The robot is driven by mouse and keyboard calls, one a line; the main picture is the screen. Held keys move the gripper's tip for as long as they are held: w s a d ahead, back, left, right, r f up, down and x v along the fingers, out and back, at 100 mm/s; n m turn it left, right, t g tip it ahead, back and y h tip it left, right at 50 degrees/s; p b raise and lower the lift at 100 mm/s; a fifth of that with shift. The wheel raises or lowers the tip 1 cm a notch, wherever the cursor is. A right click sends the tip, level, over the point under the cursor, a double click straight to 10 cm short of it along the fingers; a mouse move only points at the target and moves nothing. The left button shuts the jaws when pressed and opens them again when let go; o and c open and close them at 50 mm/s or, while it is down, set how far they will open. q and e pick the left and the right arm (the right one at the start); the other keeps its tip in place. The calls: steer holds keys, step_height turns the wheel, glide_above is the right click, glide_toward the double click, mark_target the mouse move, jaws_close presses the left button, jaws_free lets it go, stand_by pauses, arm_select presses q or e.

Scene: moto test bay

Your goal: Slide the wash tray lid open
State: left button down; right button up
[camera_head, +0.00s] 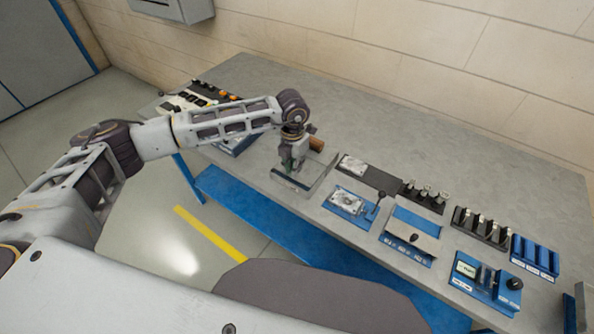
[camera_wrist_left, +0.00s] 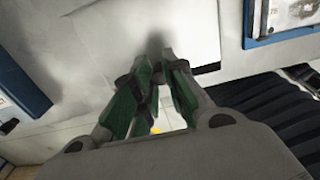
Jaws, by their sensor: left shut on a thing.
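The wash tray (camera_head: 322,178) is a low, pale box near the front edge of the bench. Its lid is partly hidden under my left gripper (camera_head: 291,165) in the head view. In the left wrist view the lid appears to be the flat whitish panel (camera_wrist_left: 140,28). My left gripper (camera_wrist_left: 160,62), with green finger pads, points down onto it, its fingertips close together at the panel's edge. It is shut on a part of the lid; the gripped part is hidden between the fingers. How far the lid stands open cannot be told. My right gripper is not in view.
A brown cylinder (camera_head: 317,144) is just behind the gripper. To the right are a blue fixture with a metal part (camera_head: 347,203), a blue box with a grey cover (camera_head: 412,235) and several racks. A control panel stands at left. The back of the bench is clear.

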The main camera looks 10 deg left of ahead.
mark_target(305, 161)
arm_select(q)
steer(key=shift+w+d+b, duration=0.25)
steer(key=shift+w+b, duration=0.1)
steer(key=shift+w, duration=0.25)
steer(key=shift+w+d+b, duration=0.2)
steer(key=shift+w+b, duration=0.1)
steer(key=shift+w, duration=0.3)
steer(key=shift+w+d+b, duration=0.25)
steer(key=shift+w+b, duration=0.15)
steer(key=shift+w, duration=0.3)
steer(key=shift+w+d+b, duration=0.25)
steer(key=shift+w+b, duration=0.15)
steer(key=shift+w, duration=0.35)
steer(key=shift+w+d+b, duration=0.25)
steer(key=shift+w+b, duration=0.15)
steer(key=shift+w, duration=0.3)
steer(key=c, duration=1.5)
jaws_free()
steer(key=shift+w, duration=0.1)
steer(key=shift+r, duration=0.15)
